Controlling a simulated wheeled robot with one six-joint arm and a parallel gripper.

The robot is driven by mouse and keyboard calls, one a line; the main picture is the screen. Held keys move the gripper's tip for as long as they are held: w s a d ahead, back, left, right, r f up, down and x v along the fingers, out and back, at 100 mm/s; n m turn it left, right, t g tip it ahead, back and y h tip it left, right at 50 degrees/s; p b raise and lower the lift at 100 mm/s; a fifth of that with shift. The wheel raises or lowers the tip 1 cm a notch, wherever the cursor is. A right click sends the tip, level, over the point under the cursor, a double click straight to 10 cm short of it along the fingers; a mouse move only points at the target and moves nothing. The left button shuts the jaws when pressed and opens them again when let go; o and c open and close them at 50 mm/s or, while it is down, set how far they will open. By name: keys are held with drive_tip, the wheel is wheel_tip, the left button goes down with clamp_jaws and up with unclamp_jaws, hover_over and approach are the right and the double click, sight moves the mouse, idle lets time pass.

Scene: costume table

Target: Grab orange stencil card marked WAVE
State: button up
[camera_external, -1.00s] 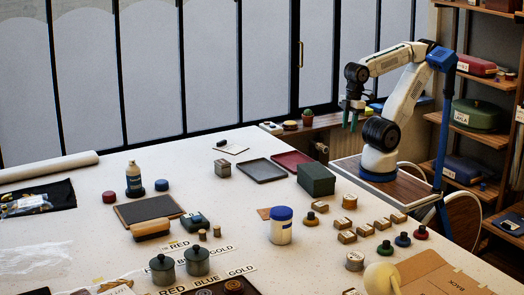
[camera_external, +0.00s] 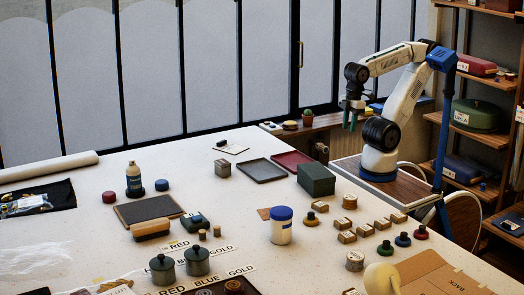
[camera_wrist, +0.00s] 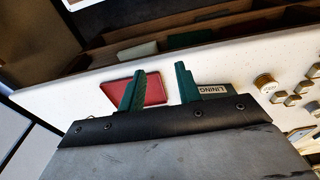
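A small orange-brown flat piece (camera_external: 264,213) lies on the table, partly hidden behind the blue-lidded white jar. It may be the stencil card; no WAVE marking is readable. My gripper (camera_external: 350,120) hangs in the air beyond the table's far right edge, well away from that piece. In the wrist view my gripper's green fingers (camera_wrist: 160,72) are spread apart with nothing between them. No orange card is recognisable in the wrist view.
The blue-lidded jar (camera_external: 282,227) stands in front of the orange piece. A dark green box (camera_external: 316,180), a red tray (camera_external: 292,161) and a dark tray (camera_external: 262,171) are behind it. Several wooden stamps (camera_external: 347,237) lie to the right. A cactus (camera_external: 307,115) stands on the back shelf.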

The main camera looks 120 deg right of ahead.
drive_tip(key=w+d+n+t+h, duration=0.15)
drive_tip(key=w+n+h, duration=0.25)
drive_tip(key=w+n, duration=0.65)
drive_tip(key=w+n+t+h, duration=0.3)
drive_tip(key=w+n+h, duration=0.2)
drive_tip(key=w, duration=1)
drive_tip(key=w+a+f+n+t+y, duration=0.2)
drive_tip(key=w+a+f+n, duration=0.2)
drive_tip(key=a, duration=0.4)
drive_tip(key=w+a+f+n+t+y, duration=0.2)
drive_tip(key=w+a+f+n, duration=0.2)
drive_tip(key=w+a+n, duration=0.3)
drive_tip(key=w+a+f+n+t+y, duration=0.2)
drive_tip(key=w+a+f+n+t, duration=0.1)
drive_tip(key=a+n, duration=0.4)
drive_tip(key=shift+w+a+f, duration=0.45)
drive_tip(key=shift+w+a, duration=0.15)
drive_tip(key=shift+a, duration=0.25)
drive_tip(key=shift+w+a+f, duration=0.45)
drive_tip(key=shift+w+a, duration=0.1)
drive_tip(key=shift+a, duration=0.25)
drive_tip(key=x, duration=0.7)
drive_tip(key=shift+w+r, duration=0.1)
drive_tip(key=shift+w, duration=0.3)
clamp_jaws()
